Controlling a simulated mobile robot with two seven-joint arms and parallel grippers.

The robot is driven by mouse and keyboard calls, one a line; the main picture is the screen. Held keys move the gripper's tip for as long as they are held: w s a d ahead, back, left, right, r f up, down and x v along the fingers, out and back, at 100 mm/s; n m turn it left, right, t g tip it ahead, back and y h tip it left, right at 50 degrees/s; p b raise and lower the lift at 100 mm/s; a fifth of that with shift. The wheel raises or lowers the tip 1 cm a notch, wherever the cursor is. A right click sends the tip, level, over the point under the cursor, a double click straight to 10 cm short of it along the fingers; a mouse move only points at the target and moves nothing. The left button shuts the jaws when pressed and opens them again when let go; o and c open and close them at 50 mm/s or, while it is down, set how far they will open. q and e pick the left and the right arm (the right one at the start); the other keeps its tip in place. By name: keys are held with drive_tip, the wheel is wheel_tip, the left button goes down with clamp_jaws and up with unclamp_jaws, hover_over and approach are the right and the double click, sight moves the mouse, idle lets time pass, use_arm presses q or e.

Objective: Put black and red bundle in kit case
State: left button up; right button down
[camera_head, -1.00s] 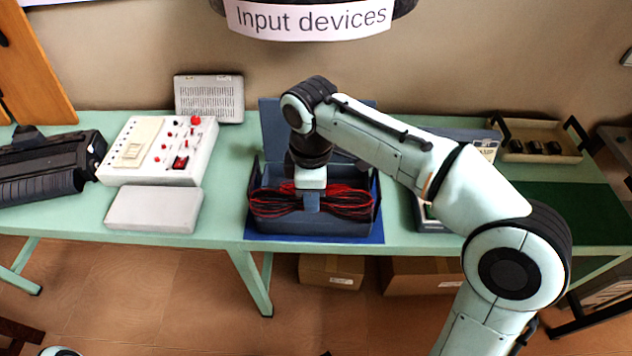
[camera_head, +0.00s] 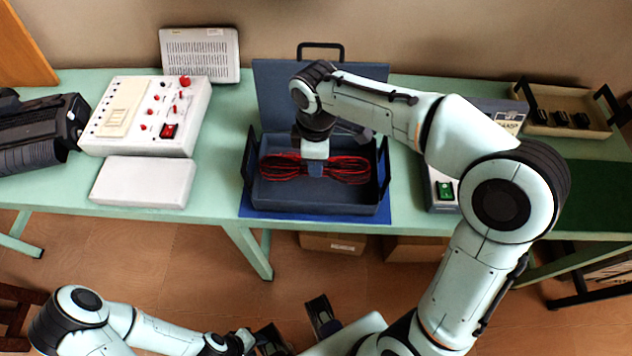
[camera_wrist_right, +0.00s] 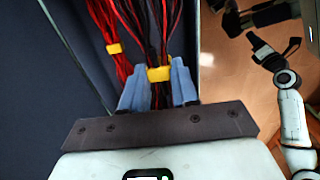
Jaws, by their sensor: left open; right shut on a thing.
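The black and red bundle (camera_head: 345,170) is a coil of cables within the outline of the dark blue kit case (camera_head: 320,197). Its yellow ties show in the right wrist view, where the cables (camera_wrist_right: 150,40) run between my blue fingertips (camera_wrist_right: 158,86). My right gripper (camera_head: 316,169) points down over the case and is shut on the middle of the bundle. I cannot tell whether the bundle touches the case floor. The case lid (camera_head: 275,92) stands open behind. My left gripper (camera_head: 296,328) is open and empty, low in front of the table.
The case stands on a blue mat (camera_head: 240,210) on the green table (camera_head: 215,190). A white control box (camera_head: 150,115) and a pale flat box (camera_head: 145,182) are to its left. A device with a green switch (camera_head: 446,190) is close on the right. A tray (camera_head: 565,125) stands far right.

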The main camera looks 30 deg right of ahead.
wheel_tip(320, 180, down, 10)
drive_tip(key=shift+r+b, duration=0.1)
drive_tip(key=shift+b, duration=0.5)
drive_tip(key=shift+w, duration=0.1)
drive_tip(key=shift+f, duration=0.25)
drive_tip(key=c, duration=0.8)
unclamp_jaws()
drive_tip(key=shift+c, duration=0.2)
drive_tip(key=shift+r, duration=0.15)
wheel_tip(320, 180, up, 12)
drive_tip(key=shift+r+p, duration=0.1)
drive_tip(key=shift+p, duration=0.85)
